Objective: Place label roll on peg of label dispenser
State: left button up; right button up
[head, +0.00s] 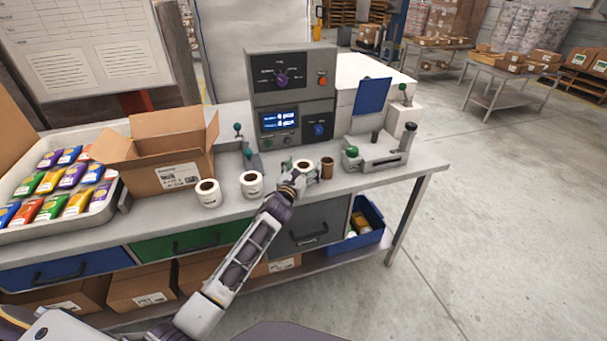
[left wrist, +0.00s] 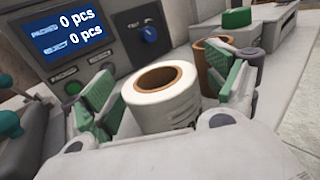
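A white label roll (head: 303,166) with a brown core stands upright on the bench in front of the grey control box. My left gripper (head: 292,178) is at this roll. In the left wrist view the roll (left wrist: 162,97) stands between the green-padded fingers (left wrist: 165,85), with a gap visible on its right side, so the gripper is open around it. Two more white rolls stand to the left, one nearer (head: 252,184) and one farther (head: 208,193). The likely label dispenser (head: 385,157), a grey base with a short dark peg (head: 376,135), is to the right. My right gripper is not seen.
A bare brown core (head: 327,167) stands just right of the roll. The control box (head: 291,95) rises behind. An open carton (head: 165,155) and a tray of coloured packets (head: 112,206) are at left. Bench top is clear at the far right.

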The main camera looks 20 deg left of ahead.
pick_arm(q)
jog(key=c, duration=1.2)
jog(key=shift+c, duration=0.2)
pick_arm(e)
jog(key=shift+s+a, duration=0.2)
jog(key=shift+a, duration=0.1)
pick_arm(q)
jog(key=shift+r, duration=0.15)
jog(key=shift+r, duration=0.75)
notch_tip(320, 180, up, 8)
jog(key=p, duration=0.1)
jog(key=shift+r+p, duration=0.15)
jog(key=shift+p, duration=0.25)
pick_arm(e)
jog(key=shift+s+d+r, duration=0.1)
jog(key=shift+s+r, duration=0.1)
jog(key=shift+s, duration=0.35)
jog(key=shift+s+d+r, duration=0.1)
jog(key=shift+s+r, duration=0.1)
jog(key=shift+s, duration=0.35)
